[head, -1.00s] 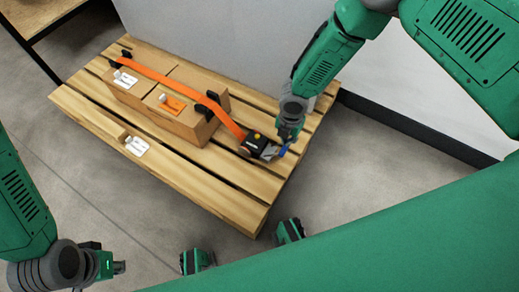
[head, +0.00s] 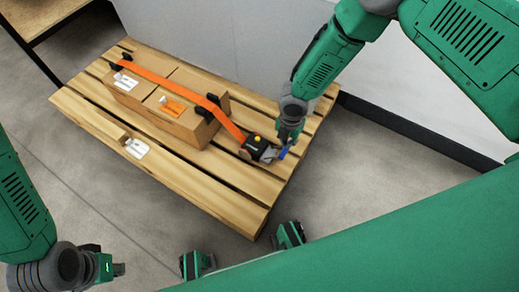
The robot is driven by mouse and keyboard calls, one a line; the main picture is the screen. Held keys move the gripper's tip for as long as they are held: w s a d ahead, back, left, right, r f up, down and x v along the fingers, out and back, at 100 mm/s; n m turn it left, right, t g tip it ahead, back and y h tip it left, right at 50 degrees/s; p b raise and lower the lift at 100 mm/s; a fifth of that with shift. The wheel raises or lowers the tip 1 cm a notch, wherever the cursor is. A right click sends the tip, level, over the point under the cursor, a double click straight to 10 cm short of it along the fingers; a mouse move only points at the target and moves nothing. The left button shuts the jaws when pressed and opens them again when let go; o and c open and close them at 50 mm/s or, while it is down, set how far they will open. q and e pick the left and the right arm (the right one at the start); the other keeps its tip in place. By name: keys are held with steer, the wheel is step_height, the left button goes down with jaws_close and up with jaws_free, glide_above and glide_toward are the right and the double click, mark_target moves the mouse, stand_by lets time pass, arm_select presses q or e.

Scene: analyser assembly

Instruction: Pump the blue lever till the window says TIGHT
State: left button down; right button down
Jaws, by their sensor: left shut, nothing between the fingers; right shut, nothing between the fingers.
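The blue lever (head: 284,152) sticks out at the right end of a black ratchet box (head: 259,148) on the pallet. My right gripper (head: 287,139) is shut and empty, right at the lever from above; whether it touches the lever is hard to tell. The box has a yellow spot on top, and an orange strap (head: 170,82) runs from it over the cartons. The window's text cannot be read at this size. My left gripper (head: 119,269) is shut and empty at the lower left, away from the pallet.
Two brown cartons (head: 185,124) sit on the wooden pallet (head: 200,178), with black corner guards under the strap. White labels lie on the carton and the pallet edge. A grey wall (head: 215,40) stands behind. A wooden table (head: 40,18) is at the upper left.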

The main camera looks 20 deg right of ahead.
mark_target(284, 149)
stand_by(0.3)
steer(key=shift+f, duration=0.95)
steer(key=shift+w+a+f, duration=0.1)
steer(key=shift+a+f, duration=0.05)
steer(key=shift+f, duration=2.4)
steer(key=shift+s+d+r+p, duration=0.1)
steer(key=shift+r+p, duration=1.15)
steer(key=shift+r, duration=0.65)
steer(key=shift+s+d+r+p, duration=0.1)
steer(key=shift+r+p, duration=1.15)
steer(key=shift+r, duration=0.65)
